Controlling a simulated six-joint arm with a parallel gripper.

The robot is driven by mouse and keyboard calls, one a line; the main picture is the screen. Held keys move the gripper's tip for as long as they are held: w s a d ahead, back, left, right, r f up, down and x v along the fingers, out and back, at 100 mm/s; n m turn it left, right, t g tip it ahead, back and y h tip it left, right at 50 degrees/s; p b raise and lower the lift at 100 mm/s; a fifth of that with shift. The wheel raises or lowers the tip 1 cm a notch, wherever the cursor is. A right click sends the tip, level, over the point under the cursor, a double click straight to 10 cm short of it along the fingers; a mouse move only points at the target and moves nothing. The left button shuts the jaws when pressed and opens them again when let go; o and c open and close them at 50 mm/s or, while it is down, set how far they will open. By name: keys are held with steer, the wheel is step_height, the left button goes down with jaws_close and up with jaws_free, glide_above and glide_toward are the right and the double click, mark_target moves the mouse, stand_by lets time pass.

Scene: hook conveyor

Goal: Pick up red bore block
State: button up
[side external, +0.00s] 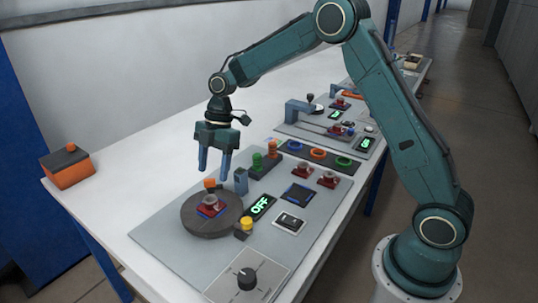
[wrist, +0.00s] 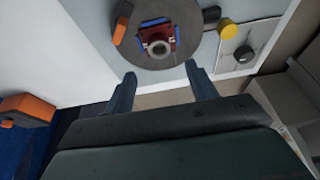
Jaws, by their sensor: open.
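A red bore block (side external: 211,204) with a grey ring on top sits on a blue-marked spot of a dark round disc (side external: 190,226). In the wrist view the red bore block (wrist: 158,34) shows from above, just beyond my fingertips, on the disc (wrist: 183,63). My gripper (side external: 213,172) points down above the disc, apart from the block. In the wrist view my gripper (wrist: 160,74) has its two fingers spread with nothing between them.
An orange piece (side external: 210,184) and a grey-blue post (side external: 241,181) stand by the disc's far edge. A yellow button (side external: 246,222), a green "OFF" display (side external: 260,207) and a black knob (side external: 246,278) are nearby. Two other red blocks (side external: 308,167) sit farther right. An orange box (side external: 67,168) stands at left.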

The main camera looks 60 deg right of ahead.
steer(key=shift+x, duration=1.45)
steer(key=shift+x, duration=2.65)
steer(key=shift+d, duration=0.1)
jaws_close()
